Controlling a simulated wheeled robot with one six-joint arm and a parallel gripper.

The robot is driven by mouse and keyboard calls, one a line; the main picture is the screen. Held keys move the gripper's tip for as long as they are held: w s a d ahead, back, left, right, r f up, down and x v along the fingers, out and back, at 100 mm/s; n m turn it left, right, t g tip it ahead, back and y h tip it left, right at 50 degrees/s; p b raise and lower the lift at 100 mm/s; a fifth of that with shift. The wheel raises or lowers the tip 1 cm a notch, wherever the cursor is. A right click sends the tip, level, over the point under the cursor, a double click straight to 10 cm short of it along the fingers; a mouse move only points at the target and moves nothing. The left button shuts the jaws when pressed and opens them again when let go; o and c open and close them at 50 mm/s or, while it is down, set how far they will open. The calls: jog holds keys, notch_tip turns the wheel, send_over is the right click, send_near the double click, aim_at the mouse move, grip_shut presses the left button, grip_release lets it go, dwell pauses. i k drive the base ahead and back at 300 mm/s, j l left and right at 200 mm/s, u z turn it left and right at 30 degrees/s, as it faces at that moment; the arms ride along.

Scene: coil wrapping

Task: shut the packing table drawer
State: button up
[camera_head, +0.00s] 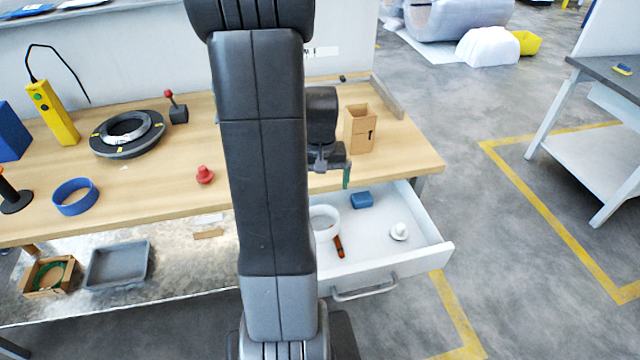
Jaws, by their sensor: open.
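The packing table (420,160) has a light wood top. Its white drawer (432,258) is pulled out under the right end, with a grey bar handle (365,292) on its front. In the drawer are a white ring (324,214), a blue block (362,200), a white knobbed piece (399,232) and an orange-brown stick (339,247). My gripper (336,172) is open, above the back of the drawer near the table's front edge, apart from the handle. My arm hides the drawer's left part.
A wooden box (360,128) stands near the table's right end. A red knob (205,174), a dark round fixture (127,133) and a blue ring (75,196) are on the top. A grey tray (118,264) lies on the lower shelf. Floor right of the drawer is clear.

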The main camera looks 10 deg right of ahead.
aim_at(373, 257)
jog(key=k, duration=1)
jog(key=i+j+z, duration=0.1)
jog(key=j+z, duration=0.5)
jog(key=i, duration=0.05)
